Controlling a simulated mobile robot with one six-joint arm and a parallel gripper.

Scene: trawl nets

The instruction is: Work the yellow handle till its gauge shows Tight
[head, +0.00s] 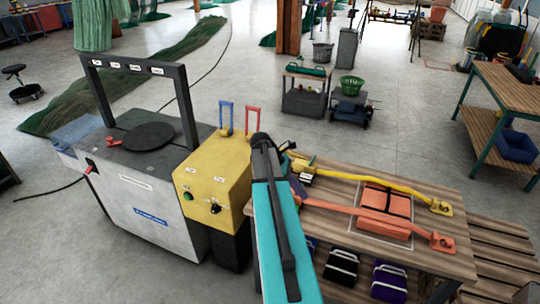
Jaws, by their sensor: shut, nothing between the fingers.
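The yellow handle (305,161) is at the left end of a yellow strap (375,181) on the wooden table (445,195). It is small here, and its exact angle is hard to tell. Small dark and white parts sit just below it; I cannot read a gauge among them. The yellow strap runs over an orange bundle (383,199) to a yellow anchor (441,207) at the right. My teal arm rises in front of the table's left end. Its dark upper joint is left of the yellow handle. My gripper's fingers do not show; the arm hides what lies behind it.
An orange strap (342,208) crosses the bundle nearer to me, ending at an orange anchor (442,242). A yellow box (228,168) with blue and red levers stands left of the table beside a grey machine (150,178). Clear floor (400,125) lies beyond the table.

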